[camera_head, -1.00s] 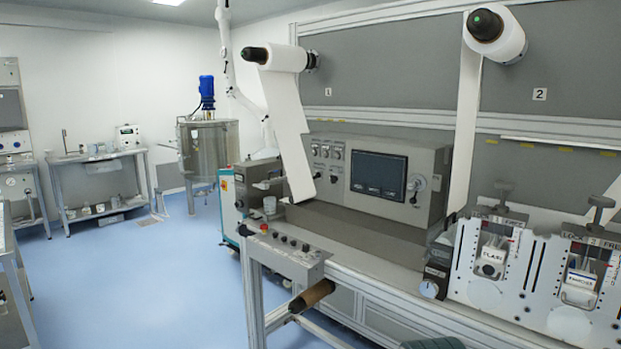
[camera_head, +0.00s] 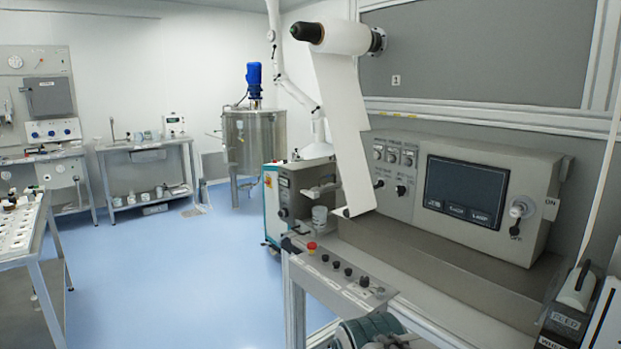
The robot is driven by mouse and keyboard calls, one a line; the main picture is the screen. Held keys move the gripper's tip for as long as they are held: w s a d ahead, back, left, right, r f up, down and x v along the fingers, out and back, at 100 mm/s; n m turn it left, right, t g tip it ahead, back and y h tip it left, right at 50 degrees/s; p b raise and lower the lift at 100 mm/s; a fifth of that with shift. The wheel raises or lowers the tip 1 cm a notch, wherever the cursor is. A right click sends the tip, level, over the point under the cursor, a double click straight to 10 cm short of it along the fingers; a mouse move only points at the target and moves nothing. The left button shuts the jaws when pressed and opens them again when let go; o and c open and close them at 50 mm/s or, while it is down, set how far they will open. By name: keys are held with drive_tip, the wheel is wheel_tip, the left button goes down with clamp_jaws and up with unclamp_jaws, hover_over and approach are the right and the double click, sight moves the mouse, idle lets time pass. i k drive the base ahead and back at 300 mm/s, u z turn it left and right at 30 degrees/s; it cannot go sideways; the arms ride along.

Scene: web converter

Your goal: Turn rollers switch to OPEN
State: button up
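A grey control console (camera_head: 460,190) stands on the machine bench, with a dark touch screen (camera_head: 465,192) on its front. Small knobs (camera_head: 393,155) sit left of the screen. A round silver switch (camera_head: 517,210) sits right of it, beside an "ON" label. A sloped control box (camera_head: 345,283) in front carries a red button (camera_head: 311,247) and several dark knobs. The labels are too small to tell which control is the rollers switch. A teal and grey part at the bottom edge seems to be my arm; my gripper's fingers are not visible.
A white web hangs from a roll (camera_head: 345,38) past the console's left side. A labelled black unit (camera_head: 562,325) with a white lever stands at the lower right. Blue floor (camera_head: 190,270) is open at left, between the bench and a steel table (camera_head: 30,250).

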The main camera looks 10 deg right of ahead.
sight(379, 184)
drive_tip(key=z, duration=0.15)
drive_tip(key=i, duration=1.35)
drive_tip(key=z, duration=0.3)
